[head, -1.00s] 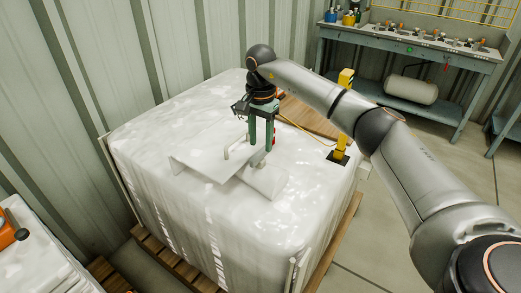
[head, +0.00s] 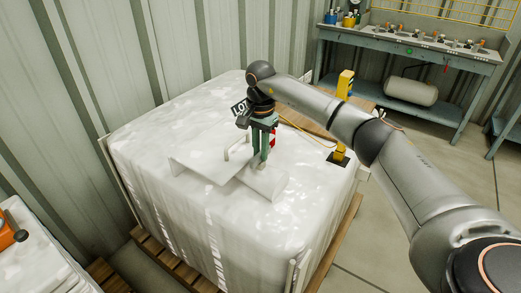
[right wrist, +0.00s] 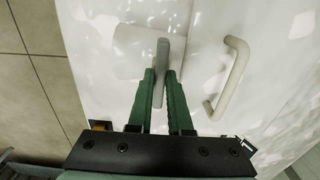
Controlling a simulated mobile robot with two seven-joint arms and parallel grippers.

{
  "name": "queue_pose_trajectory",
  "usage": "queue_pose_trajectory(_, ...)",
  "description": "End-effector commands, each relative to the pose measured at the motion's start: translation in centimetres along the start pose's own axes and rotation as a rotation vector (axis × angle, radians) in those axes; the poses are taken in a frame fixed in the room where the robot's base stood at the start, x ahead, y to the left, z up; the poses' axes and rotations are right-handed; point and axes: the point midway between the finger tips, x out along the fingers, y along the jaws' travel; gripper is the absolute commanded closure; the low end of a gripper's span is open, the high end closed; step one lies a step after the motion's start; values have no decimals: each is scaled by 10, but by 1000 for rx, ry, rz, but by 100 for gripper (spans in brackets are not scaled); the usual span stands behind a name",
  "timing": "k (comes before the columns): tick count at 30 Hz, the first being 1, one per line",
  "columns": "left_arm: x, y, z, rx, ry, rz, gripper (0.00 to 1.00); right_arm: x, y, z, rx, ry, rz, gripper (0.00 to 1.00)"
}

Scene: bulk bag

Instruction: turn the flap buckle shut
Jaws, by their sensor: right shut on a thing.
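The bulk bag (head: 160,135) is a big white block with a pale flap (head: 205,166) lying on its top. The flap carries an upright bar handle (head: 237,147), also seen at the right of the right wrist view (right wrist: 230,75). Beside the flap's right part is a pale plate (head: 266,186). The flap buckle shows as a thin grey tab (right wrist: 162,52) in the right wrist view, standing over the plate. My right gripper (head: 262,160) points down with its green fingers (right wrist: 162,74) shut on this tab. The fingers hide most of the buckle in the head view. My left gripper is out of view.
A yellow post (head: 343,95) on a dark base stands at the bag top's right corner, near a brown board (head: 305,115). A second bag (head: 35,265) is at lower left. A workbench (head: 410,60) stands at back right.

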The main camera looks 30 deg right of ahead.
Motion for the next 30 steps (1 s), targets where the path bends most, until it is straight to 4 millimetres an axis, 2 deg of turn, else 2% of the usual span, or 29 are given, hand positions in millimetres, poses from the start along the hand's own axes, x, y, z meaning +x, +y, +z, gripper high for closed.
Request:
queue_pose_trajectory(19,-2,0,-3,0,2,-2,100,-1,0,0,33,-1,2,100)
queue_pose_trajectory(30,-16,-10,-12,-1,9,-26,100,-3,1,0,272,-1,4,100)
